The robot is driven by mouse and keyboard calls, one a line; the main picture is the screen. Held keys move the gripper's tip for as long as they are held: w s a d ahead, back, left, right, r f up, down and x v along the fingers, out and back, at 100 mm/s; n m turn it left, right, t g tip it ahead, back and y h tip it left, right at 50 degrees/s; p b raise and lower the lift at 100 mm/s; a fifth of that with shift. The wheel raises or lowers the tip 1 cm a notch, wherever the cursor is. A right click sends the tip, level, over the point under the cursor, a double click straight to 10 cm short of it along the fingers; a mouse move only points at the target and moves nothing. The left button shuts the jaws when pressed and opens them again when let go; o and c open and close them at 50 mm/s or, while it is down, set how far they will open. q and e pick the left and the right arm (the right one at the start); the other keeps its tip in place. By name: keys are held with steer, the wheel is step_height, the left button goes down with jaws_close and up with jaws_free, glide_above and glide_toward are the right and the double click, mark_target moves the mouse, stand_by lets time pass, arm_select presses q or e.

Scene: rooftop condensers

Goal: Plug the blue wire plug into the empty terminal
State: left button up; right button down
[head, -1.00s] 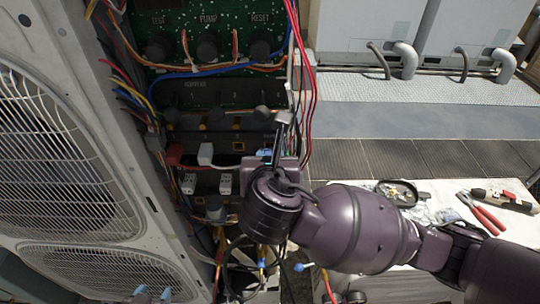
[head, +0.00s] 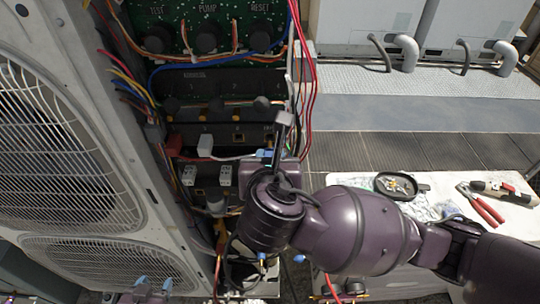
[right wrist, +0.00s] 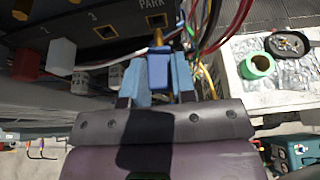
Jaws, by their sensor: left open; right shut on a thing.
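The blue plug (right wrist: 158,70) is held between the pale blue fingertips of my right gripper (right wrist: 158,82), which is shut on it. In the right wrist view its narrow front end points at the terminal row, just below the PARK terminal (right wrist: 155,20). I cannot tell whether it touches. Terminal 3 (right wrist: 103,31) also looks empty, left of PARK. A red plug (right wrist: 27,62) and a white plug (right wrist: 61,54) sit farther left. In the head view my right gripper (head: 266,154) is at the row's right end, hiding the plug. My left gripper (head: 153,286) is open and empty at the bottom edge.
A condenser with fan grilles (head: 50,150) stands close on the left. Red and white wires (head: 307,90) hang right of the panel. A white table (head: 450,200) on the right bears a dark dish (head: 400,186) and red-handled pliers (head: 482,205).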

steer(key=shift+s, duration=0.2)
stand_by(0.4)
steer(key=shift+s, duration=1.85)
steer(key=c, duration=1.5)
jaws_free()
steer(key=shift+c, duration=0.2)
jaws_close()
steer(key=shift+f, duration=0.1)
